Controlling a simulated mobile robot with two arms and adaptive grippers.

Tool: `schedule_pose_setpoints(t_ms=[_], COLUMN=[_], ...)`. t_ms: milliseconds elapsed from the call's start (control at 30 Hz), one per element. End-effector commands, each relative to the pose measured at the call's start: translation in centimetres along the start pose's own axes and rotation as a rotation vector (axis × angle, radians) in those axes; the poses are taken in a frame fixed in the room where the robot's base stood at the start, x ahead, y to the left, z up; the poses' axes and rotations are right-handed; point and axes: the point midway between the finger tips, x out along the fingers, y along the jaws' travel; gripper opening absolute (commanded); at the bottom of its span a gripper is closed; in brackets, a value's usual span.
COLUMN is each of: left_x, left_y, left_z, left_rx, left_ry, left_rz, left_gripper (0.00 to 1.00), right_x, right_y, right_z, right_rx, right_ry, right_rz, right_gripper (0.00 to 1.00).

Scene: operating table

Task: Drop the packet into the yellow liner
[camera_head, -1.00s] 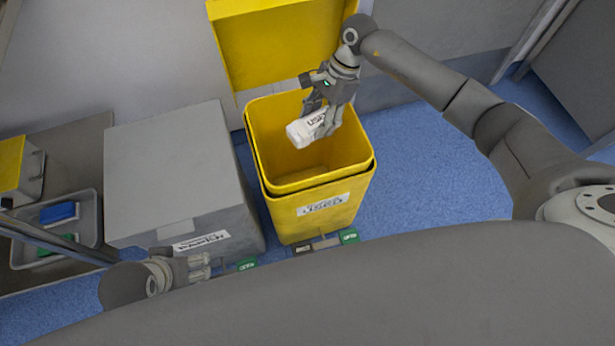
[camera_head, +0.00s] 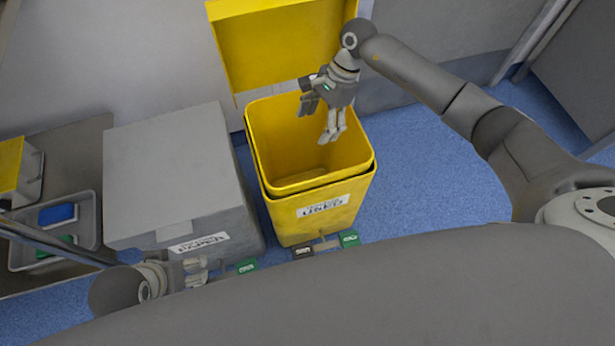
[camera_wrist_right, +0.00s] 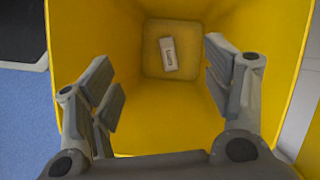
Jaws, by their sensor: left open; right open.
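The white packet (camera_wrist_right: 168,54) lies on the floor of the yellow liner (camera_wrist_right: 200,130), seen in the right wrist view. In the head view the packet is hidden. The liner (camera_head: 270,150) stands open inside the yellow bin (camera_head: 318,215), which carries a label on its front. My right gripper (camera_head: 318,122) is open and empty above the liner's mouth; its spread fingers also show in the right wrist view (camera_wrist_right: 165,95). My left gripper (camera_head: 203,270) is open and empty, low in front of the grey box.
A grey lidded box (camera_head: 170,175) with a label stands left of the bin. The raised yellow lid (camera_head: 280,45) is behind the bin. Pedals (camera_head: 303,251) are at its front. A tray (camera_head: 85,245) with a blue item (camera_head: 57,213) is at far left. Blue floor (camera_head: 430,180) is clear at right.

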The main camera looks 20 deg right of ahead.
Motion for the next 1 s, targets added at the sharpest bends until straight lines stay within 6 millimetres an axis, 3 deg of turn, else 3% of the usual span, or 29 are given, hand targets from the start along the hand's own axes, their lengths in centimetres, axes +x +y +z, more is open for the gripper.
schedule_pose_setpoints(t_ms=[167,500,700,1000], left_x=[0.1,0.0,0.0,0.0], left_y=[0.0,0.0,0.0,0.0], left_z=[0.0,0.0,0.0,0.0], left_rx=[0.000,0.000,0.000,0.000], left_ry=[-0.001,0.000,0.000,0.000], left_rz=[0.000,0.000,0.000,0.000], left_gripper=[0.74,0.74,0.74,0.74], right_x=[-1.0,-7.8,-10.9,-12.0], right_y=[-0.1,-0.1,-0.1,0.0], right_z=[-0.1,-0.1,-0.1,0.0], right_rx=[0.001,0.000,0.000,0.000], right_ry=[0.002,0.003,0.001,-0.001], right_rz=[-0.002,-0.004,-0.001,0.000], right_gripper=[0.74,0.74,0.74,0.74])
